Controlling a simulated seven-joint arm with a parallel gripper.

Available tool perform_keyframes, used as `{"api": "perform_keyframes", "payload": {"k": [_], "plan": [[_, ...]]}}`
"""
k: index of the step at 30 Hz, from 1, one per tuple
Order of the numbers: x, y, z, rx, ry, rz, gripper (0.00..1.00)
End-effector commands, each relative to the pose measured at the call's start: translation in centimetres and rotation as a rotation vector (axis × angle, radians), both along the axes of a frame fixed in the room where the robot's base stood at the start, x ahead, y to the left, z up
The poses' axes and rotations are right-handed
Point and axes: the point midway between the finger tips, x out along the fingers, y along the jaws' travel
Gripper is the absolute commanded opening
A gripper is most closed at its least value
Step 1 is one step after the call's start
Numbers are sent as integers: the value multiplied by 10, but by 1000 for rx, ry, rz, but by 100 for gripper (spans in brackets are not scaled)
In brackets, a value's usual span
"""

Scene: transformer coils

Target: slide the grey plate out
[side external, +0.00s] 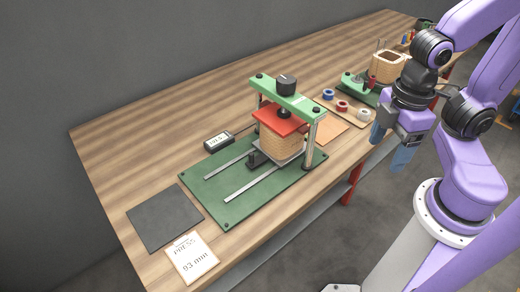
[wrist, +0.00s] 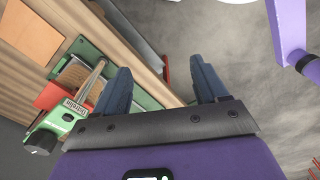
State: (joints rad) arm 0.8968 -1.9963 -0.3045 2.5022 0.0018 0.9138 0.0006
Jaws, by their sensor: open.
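The grey plate (side external: 281,158) lies under the tan coil block (side external: 281,138) in the press, with its edges showing around the block. The red pressing plate (side external: 282,118) rests on top of the coil, below the green crossbar (side external: 288,97) with its black knob. The press stands on a green base (side external: 220,190) with two metal rails. My gripper (side external: 401,158) is open and empty, to the right of the press and beyond the table's front edge.
A small meter (side external: 218,139) stands behind the base. A dark mat (side external: 165,217) and a paper card (side external: 192,258) lie at left. Tape rolls on a wooden tray (side external: 348,108) and a second green fixture (side external: 355,80) are at the back right. The table's left rear is clear.

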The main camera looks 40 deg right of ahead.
Motion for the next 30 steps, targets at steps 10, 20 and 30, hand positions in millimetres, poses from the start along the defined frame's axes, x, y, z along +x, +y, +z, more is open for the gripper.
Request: {"api": "perform_keyframes", "payload": {"k": [10, 20, 30], "plan": [[66, 47, 11, -8, 7, -205, 42], [200, 97, 5, -18, 17, -564, 42], [295, 103, -17, -22, 24, -814, 42]]}}
